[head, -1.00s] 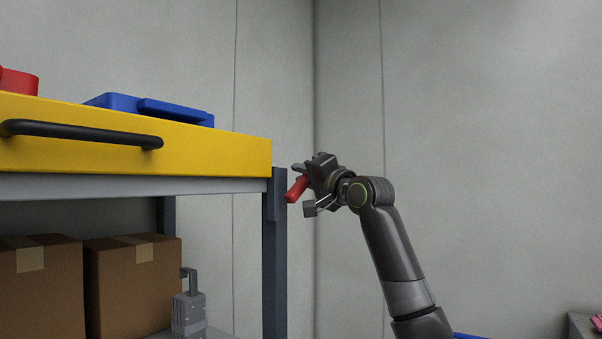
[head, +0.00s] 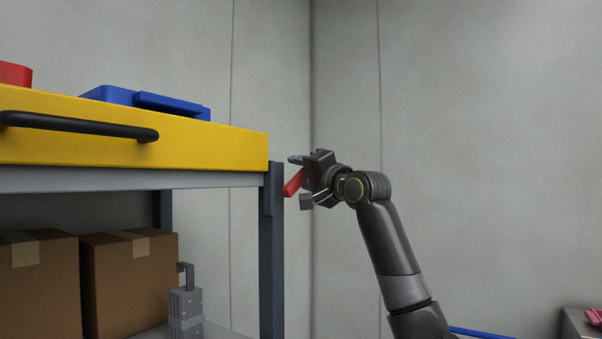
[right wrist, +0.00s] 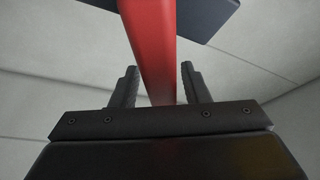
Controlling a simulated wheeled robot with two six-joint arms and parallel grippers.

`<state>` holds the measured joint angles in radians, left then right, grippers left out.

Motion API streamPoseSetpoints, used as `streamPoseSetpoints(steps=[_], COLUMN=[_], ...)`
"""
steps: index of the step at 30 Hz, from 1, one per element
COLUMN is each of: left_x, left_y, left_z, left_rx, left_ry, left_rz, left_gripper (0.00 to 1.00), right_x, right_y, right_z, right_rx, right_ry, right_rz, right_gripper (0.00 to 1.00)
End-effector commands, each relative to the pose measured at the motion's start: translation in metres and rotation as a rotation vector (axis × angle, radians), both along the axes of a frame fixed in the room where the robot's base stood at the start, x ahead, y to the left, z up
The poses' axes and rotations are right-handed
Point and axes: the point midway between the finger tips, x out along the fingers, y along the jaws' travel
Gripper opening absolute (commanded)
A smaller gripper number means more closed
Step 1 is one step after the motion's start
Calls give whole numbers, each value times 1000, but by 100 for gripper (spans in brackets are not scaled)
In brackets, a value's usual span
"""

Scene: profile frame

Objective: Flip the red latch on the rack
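The red latch (head: 293,183) is a slanted bar at the outer side of the dark blue-grey rack post (head: 271,250), just below the yellow drawer front. My right gripper (head: 299,181) is open around the latch, with one finger above it and one below. In the right wrist view the latch (right wrist: 154,50) runs between the two fingers of the gripper (right wrist: 157,80), with a gap on each side. A dark plate (right wrist: 200,12) shows behind it, at the top. Where the latch joins the post is hard to see. My left gripper is not in view.
The rack carries a yellow drawer (head: 200,148) with a black handle (head: 75,124), and a blue case (head: 150,101) above. Cardboard boxes (head: 130,290) and a grey device (head: 186,308) stand on the lower shelf. Free room lies right of the post, before the grey wall (head: 480,130).

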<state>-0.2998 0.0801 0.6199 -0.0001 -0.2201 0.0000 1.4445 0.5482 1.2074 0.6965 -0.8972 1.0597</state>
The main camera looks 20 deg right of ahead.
Motion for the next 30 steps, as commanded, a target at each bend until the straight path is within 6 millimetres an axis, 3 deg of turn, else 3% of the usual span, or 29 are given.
streamPoseSetpoints(steps=[6,11,24,30], left_x=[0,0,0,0], left_y=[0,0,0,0], left_z=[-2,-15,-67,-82], left_rx=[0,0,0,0], left_ry=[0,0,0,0], left_rz=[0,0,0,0], left_gripper=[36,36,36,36], right_x=[-3,-17,-109,-144], right_y=[-1,-7,-37,-48], right_z=[0,-6,-27,-32], right_rx=[-1,-2,-4,-3], right_ry=[-3,-5,-5,-3], right_rz=[0,-2,-5,-3], right_gripper=[42,42,42,42])
